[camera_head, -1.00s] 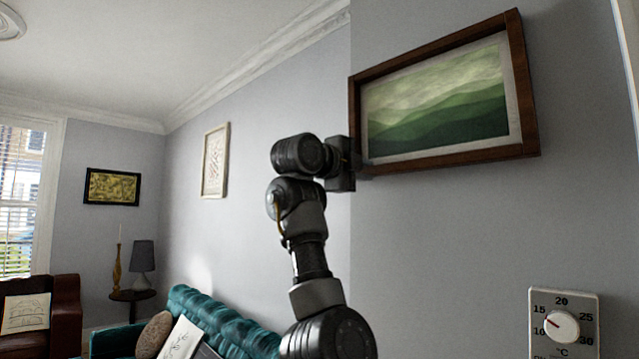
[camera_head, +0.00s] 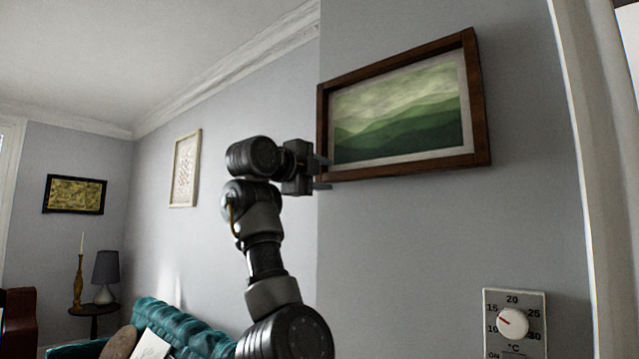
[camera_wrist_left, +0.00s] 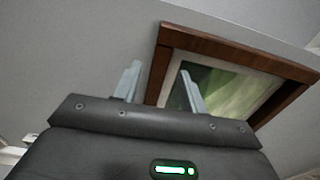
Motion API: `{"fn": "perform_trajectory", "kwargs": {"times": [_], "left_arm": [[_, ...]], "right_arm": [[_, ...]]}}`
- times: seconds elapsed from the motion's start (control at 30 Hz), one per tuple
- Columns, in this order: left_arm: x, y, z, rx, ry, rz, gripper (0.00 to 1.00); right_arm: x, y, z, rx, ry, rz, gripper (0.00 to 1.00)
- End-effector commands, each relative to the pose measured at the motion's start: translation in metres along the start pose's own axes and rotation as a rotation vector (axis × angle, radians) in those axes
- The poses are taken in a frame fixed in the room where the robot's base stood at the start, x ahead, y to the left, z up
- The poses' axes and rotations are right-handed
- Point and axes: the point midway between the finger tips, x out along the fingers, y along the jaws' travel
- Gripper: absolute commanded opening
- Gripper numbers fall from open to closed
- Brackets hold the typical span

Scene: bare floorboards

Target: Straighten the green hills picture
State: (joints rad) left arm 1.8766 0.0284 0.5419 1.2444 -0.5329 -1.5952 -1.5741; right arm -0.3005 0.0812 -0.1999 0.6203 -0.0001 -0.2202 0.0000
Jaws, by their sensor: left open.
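The green hills picture (camera_head: 398,112) hangs on the grey wall in a dark brown wooden frame with a pale mat. In the head view its right side sits higher than its left. My left gripper (camera_head: 322,174) is at the frame's lower left corner, with its fingers apart. In the left wrist view the open fingers (camera_wrist_left: 160,88) show in front of the frame (camera_wrist_left: 240,52), one over the wall and one overlapping the picture. I cannot tell whether either finger touches the frame. My right gripper is not in view.
A thermostat (camera_head: 514,324) is on the wall below the picture. A white door frame (camera_head: 588,150) stands at the right. A teal sofa (camera_head: 185,322) and a side table with a lamp (camera_head: 106,270) are at the lower left. Two other framed pictures hang farther left.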

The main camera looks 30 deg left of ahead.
Motion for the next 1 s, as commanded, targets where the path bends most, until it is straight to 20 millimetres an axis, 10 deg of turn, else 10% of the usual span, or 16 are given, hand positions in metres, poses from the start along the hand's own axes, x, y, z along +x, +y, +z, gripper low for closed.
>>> {"fn": "perform_trajectory", "kwargs": {"times": [0.43, 1.0], "left_arm": [[-0.08, 0.003, -0.001, 0.0, 0.002, -0.002, 0.42], [-0.09, 0.0, -0.002, 0.0, 0.002, 0.0, 0.42]], "right_arm": [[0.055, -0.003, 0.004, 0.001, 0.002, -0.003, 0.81], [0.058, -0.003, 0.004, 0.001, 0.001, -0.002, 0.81]]}}
